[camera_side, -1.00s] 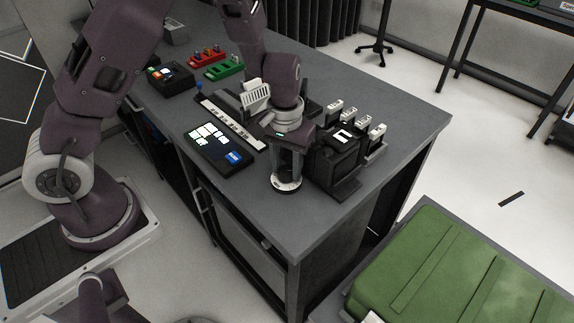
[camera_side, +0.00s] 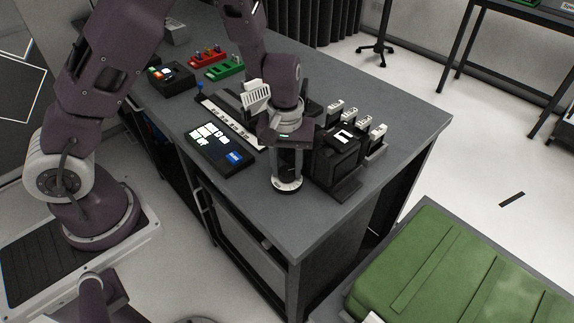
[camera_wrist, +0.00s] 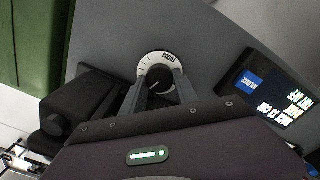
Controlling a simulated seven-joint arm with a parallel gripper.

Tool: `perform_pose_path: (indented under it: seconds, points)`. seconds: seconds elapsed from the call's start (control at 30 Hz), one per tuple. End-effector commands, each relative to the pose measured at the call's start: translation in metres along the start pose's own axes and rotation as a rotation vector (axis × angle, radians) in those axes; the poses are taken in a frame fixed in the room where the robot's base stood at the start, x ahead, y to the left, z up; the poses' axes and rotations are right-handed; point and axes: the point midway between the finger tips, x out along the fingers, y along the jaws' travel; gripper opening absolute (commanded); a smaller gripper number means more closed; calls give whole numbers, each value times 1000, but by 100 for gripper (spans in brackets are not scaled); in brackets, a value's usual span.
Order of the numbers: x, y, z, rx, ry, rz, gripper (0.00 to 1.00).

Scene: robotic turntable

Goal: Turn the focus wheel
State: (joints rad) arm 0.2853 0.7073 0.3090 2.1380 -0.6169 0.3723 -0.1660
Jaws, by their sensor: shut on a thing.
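The focus wheel (camera_side: 287,188) is a small round dial with a white lettered ring and a dark centre. It sits on the grey table top near its front corner. It also shows in the wrist view (camera_wrist: 156,58), where its lettering appears upside down. My gripper (camera_side: 287,177) points straight down over the wheel. In the wrist view its two dark fingers (camera_wrist: 160,84) are shut on the wheel's centre, one on each side. The fingers and the gripper body hide the lower part of the wheel there.
A black panel with a lit screen (camera_side: 216,145) lies left of the wheel. A black boxy device (camera_side: 338,158) stands close on the right. Red and green racks (camera_side: 224,70) stand farther back. The table's front corner is clear.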

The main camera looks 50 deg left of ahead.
Motion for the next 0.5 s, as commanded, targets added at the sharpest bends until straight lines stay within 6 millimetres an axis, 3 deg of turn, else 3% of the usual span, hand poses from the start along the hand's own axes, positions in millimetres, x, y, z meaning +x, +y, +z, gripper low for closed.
perform_pose_path:
  seconds: [0.17,0.2,0.3,0.5]
  points:
    - [-2,1,-2,0,6,5,0]
    - [-2,1,-2,0,5,5,42]
    - [-1,1,-2,0,4,4,58]
    - [-1,0,-1,1,2,2,58]
